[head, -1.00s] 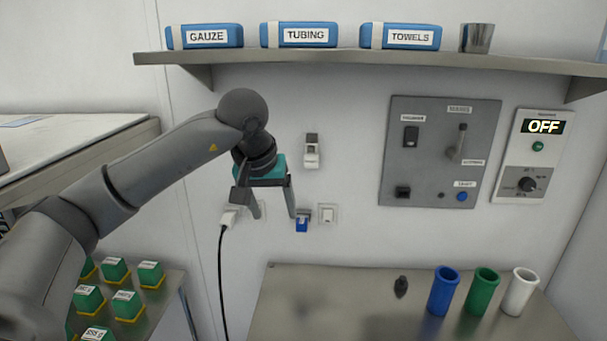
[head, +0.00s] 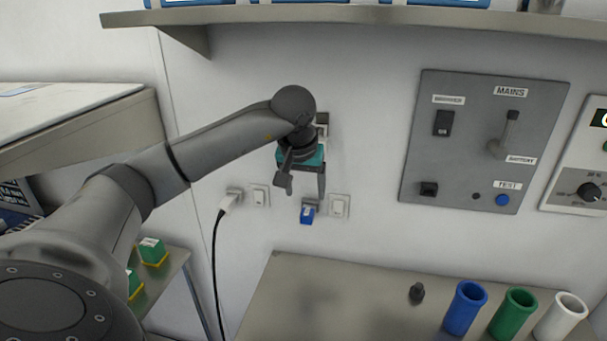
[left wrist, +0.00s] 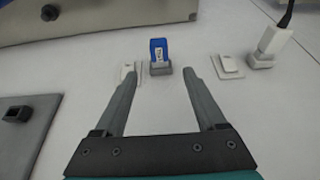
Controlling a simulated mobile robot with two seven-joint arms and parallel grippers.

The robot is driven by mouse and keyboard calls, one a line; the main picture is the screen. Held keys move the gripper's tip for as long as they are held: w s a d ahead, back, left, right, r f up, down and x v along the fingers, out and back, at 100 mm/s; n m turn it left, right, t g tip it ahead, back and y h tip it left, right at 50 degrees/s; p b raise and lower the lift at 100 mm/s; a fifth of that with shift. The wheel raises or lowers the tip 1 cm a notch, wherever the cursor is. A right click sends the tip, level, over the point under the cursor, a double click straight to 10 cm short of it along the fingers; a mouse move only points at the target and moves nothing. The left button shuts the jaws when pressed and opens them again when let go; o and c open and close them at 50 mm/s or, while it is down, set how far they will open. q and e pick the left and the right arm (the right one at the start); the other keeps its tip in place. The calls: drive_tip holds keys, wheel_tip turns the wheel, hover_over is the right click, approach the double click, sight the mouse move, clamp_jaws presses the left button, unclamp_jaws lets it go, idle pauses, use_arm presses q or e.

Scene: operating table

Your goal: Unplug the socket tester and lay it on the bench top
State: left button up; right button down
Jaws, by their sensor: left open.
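The socket tester (head: 307,215) is a small blue block with a white label, plugged into a wall socket above the bench. It also shows in the left wrist view (left wrist: 158,48), upside down, on its grey socket (left wrist: 160,69). My left gripper (head: 303,190) is open and empty, in front of the wall and just above the tester in the head view. In the left wrist view the tester lies ahead, between the lines of the two fingers and beyond their tips, apart from them. The bench top (head: 320,285) is a bare metal surface below. My right gripper is not in view.
A white plug with a black cable (head: 227,204) is in a socket to the left. White switches (head: 339,206) flank the tester. A dark knob-like object (head: 417,293) and blue, green and white cups (head: 515,312) stand on the bench's right. Its left part is clear.

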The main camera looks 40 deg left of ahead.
sight(308, 209)
use_arm(q)
drive_tip(key=x, duration=0.6)
drive_tip(key=shift+f, duration=0.15)
drive_tip(key=shift+x, duration=0.85)
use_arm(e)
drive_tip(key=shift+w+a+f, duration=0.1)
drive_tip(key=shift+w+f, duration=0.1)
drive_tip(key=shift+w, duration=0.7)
use_arm(q)
drive_tip(key=c, duration=0.4)
drive_tip(key=shift+w, duration=0.1)
clamp_jaws()
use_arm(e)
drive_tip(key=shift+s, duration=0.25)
